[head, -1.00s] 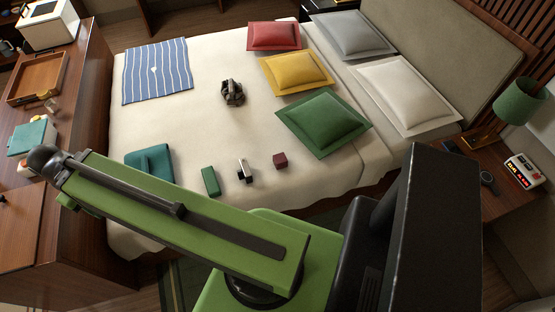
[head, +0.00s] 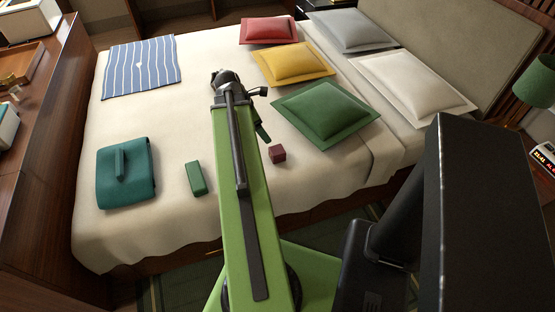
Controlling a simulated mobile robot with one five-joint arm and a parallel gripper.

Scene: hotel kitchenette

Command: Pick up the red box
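The red box (head: 277,154) is a small dark red cube on the cream bedspread, to the right of my arm and just below the green pillow. My arm reaches away across the bed. My gripper (head: 258,112) is at its far end, up and to the left of the red box. Dark parts of it show beside the arm, and a gap shows between them and the box in the picture. The arm partly hides the gripper, so I cannot tell whether it is open or shut.
A green block (head: 196,178) and a teal folded item (head: 127,172) lie left of my arm. The green pillow (head: 326,112), yellow pillow (head: 296,64) and red pillow (head: 268,30) are behind. A striped blue cloth (head: 140,67) lies far left.

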